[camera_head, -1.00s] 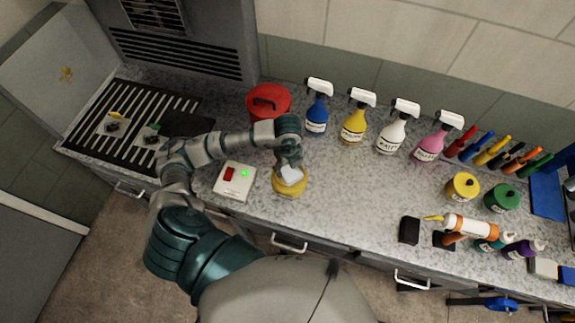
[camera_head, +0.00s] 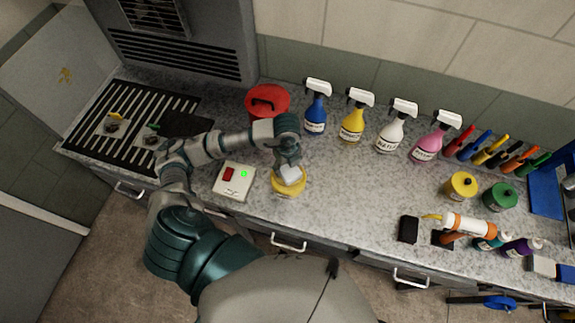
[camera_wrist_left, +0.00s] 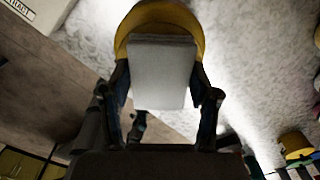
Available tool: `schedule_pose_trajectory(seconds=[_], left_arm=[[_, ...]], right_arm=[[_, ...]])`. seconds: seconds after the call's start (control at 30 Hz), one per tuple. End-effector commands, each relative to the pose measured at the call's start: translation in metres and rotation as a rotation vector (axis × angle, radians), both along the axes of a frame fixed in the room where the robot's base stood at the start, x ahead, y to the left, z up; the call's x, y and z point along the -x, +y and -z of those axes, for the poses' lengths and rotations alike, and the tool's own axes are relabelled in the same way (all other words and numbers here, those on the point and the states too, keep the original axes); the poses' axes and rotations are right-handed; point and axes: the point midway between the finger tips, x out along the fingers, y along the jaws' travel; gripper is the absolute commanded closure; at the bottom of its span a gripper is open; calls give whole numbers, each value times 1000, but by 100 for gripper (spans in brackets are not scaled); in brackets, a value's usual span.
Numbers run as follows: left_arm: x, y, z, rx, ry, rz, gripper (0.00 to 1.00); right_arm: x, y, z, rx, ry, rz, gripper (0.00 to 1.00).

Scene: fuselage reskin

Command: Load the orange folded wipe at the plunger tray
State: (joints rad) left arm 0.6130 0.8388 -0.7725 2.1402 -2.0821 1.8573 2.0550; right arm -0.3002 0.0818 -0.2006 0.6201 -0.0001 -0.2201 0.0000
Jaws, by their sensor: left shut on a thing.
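My left gripper (camera_head: 289,164) is shut on a pale grey-white folded wipe (camera_head: 290,175); its colour does not look orange. The wipe also shows as a flat pale block between the fingers in the left wrist view (camera_wrist_left: 162,75). A round yellow plunger tray (camera_head: 289,190) sits on the counter under the wipe, and its yellow rim shows beyond the wipe in the left wrist view (camera_wrist_left: 165,14). The wipe covers part of the tray; I cannot tell whether they touch. My right gripper is not in view.
A white switch box (camera_head: 234,182) with a green light stands left of the tray, and a red lidded can (camera_head: 267,99) behind. Spray bottles (camera_head: 353,120) line the back. A black block (camera_head: 408,229) lies right; the counter (camera_head: 350,185) between is clear.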

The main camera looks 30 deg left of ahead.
Motion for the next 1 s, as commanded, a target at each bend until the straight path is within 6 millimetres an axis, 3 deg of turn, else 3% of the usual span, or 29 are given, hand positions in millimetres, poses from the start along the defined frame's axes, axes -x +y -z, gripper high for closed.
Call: schedule_pose_trajectory(seconds=[0.6, 1.0], left_arm=[[-1, 0, -59, 2, -4, 1, 66], [0, 0, -61, 1, -2, 0, 66]], right_arm=[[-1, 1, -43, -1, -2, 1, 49], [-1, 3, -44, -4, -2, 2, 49]])
